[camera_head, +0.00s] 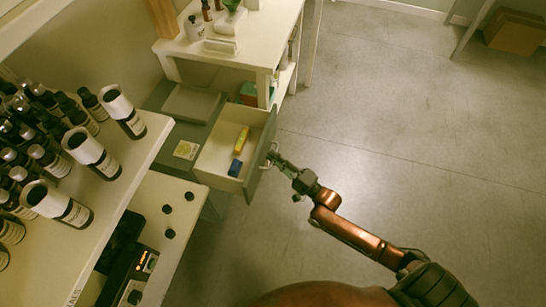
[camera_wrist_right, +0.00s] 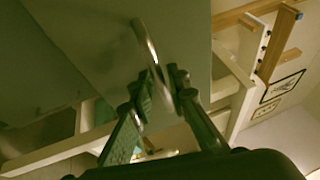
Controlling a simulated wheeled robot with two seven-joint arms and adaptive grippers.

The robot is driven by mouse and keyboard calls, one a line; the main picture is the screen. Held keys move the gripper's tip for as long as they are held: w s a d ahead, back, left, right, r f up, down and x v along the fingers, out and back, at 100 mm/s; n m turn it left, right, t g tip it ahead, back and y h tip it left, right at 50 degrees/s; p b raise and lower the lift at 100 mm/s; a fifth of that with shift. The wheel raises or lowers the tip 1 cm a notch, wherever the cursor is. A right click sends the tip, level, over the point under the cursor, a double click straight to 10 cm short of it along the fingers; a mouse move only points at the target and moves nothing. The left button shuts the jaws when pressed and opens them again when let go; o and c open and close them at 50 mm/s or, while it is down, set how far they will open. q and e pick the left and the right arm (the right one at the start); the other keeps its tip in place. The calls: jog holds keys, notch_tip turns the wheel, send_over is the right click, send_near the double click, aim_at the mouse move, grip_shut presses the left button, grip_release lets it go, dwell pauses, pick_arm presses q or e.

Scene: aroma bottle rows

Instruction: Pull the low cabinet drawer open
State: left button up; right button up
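The low cabinet drawer (camera_head: 211,157) stands pulled out from the grey cabinet (camera_head: 155,100), with its pale inside exposed. Its grey-green front (camera_head: 261,158) faces right, toward the open floor; in the right wrist view the front (camera_wrist_right: 80,45) fills the upper left. My right gripper (camera_head: 273,155) is at the curved metal handle on that front. In the right wrist view the handle (camera_wrist_right: 148,42) passes between the fingers of my right gripper (camera_wrist_right: 158,88), which look closed around it. My left gripper is not in view.
A yellow block (camera_head: 241,139) and a blue block (camera_head: 235,168) lie in the drawer. A shelf of dark bottles (camera_head: 88,152) stands at the left. A white table (camera_head: 262,45) stands behind the drawer.

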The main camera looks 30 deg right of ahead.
jog(key=v, duration=1.1)
jog(key=shift+s, duration=0.25)
